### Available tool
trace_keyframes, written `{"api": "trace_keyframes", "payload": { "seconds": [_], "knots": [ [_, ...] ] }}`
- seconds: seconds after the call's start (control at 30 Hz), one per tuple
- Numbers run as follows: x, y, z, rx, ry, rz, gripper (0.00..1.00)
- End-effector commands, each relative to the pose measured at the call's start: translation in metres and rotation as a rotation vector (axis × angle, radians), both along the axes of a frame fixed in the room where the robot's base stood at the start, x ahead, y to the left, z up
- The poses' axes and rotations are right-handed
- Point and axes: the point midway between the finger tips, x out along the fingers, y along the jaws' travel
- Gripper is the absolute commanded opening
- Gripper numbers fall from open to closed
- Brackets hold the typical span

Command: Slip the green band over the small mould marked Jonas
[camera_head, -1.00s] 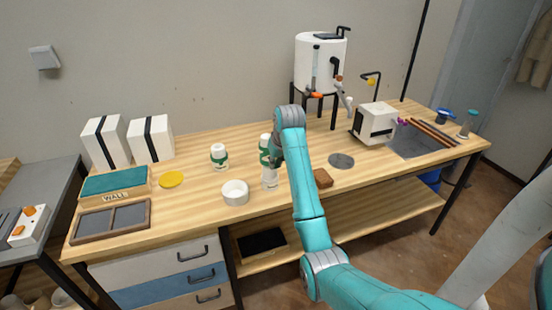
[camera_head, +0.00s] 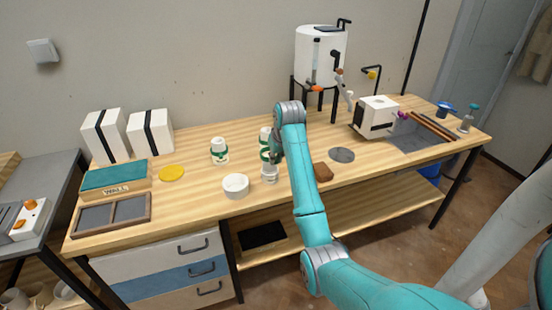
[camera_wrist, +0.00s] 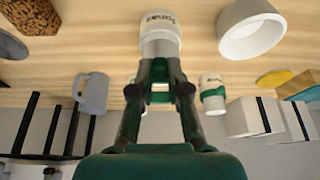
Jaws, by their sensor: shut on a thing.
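The small white mould (camera_head: 269,174) stands on the bench just below my gripper. In the wrist view this mould (camera_wrist: 160,35) is straight ahead of the fingertips, with dark upside-down lettering that seems to read Jonas. My gripper (camera_wrist: 160,70) is shut on the green band (camera_wrist: 160,98), which shows as a green piece between the fingers. Behind stand two other white moulds with green bands, one at the left (camera_head: 219,152) and one partly behind my arm (camera_head: 264,138).
A white bowl (camera_head: 235,187) stands close left of the small mould. A brown block (camera_head: 322,172) lies to the right. A grey mug (camera_wrist: 91,93) shows in the wrist view. A yellow disc (camera_head: 171,173) lies farther left. The bench front edge is near.

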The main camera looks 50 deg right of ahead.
Motion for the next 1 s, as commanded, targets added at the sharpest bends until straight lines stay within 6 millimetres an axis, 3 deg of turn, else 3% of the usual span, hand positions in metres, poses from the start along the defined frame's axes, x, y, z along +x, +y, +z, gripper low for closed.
{"api": "trace_keyframes", "payload": {
  "seconds": [1.0],
  "knots": [
    [0.0,0.0,-0.017,0.0,0.0,0.0,0.0]
  ]
}}
